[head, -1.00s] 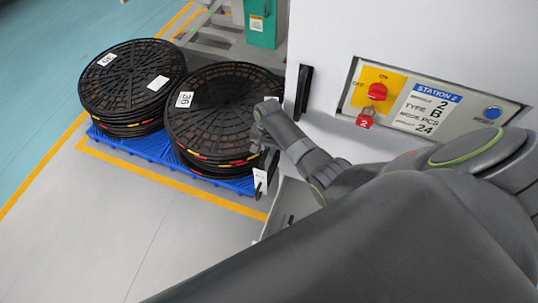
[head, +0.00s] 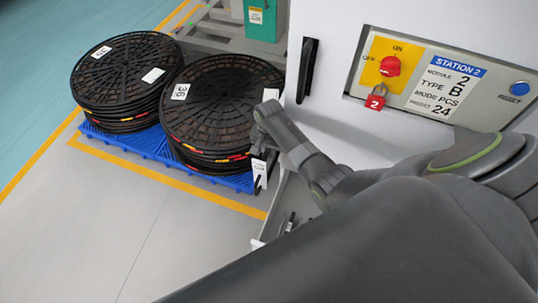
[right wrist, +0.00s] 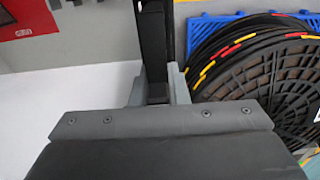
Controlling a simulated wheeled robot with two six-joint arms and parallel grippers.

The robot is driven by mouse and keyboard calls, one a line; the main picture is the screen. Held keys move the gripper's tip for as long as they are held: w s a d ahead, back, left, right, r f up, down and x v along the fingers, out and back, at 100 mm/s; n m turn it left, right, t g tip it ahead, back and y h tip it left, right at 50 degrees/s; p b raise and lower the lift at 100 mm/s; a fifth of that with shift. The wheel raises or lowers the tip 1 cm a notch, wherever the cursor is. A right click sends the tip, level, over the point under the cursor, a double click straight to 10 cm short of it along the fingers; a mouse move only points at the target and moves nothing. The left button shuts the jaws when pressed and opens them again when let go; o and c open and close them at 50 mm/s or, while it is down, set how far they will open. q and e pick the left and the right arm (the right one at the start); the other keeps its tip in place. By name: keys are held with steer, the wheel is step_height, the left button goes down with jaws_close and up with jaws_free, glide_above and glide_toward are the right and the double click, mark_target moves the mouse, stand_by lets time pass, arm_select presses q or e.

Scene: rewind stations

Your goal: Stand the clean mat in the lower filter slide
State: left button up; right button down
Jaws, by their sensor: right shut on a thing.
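My right gripper (head: 262,138) hangs at the lower left corner of the white station, beside the near stack of reels. In the right wrist view its grey fingers (right wrist: 158,90) are shut on a black bar (right wrist: 153,40) that runs up out of the picture. I cannot tell what the bar belongs to. A white tag (head: 259,172) shows just below the gripper. A pale grey part (head: 278,226), perhaps a slide, juts from the station's lower side, mostly hidden by my arm. I make out no clean mat for certain. My left gripper is not in view.
Two stacks of black reels (head: 128,75) stand on a blue pallet (head: 150,146) at left. The station has a black handle (head: 307,70), a red switch (head: 390,66) and a red padlock (head: 376,97). Grey floor (head: 130,210) in front is clear.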

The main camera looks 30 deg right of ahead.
steer(key=shift+f, duration=0.15)
steer(key=c, duration=1.4)
jaws_free()
steer(key=shift+r+p, duration=0.65)
steer(key=shift+r, duration=0.05)
step_height(320, 180, up, 5)
steer(key=p, duration=0.6)
steer(key=shift+r, duration=0.2)
step_height(320, 180, up, 4)
steer(key=p, duration=0.4)
steer(key=shift+r+p, duration=0.1)
steer(key=shift+p, duration=0.3)
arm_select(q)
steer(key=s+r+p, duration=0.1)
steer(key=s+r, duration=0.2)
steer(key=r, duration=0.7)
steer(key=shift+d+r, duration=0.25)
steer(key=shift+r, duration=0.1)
arm_select(e)
steer(key=shift+r, duration=0.65)
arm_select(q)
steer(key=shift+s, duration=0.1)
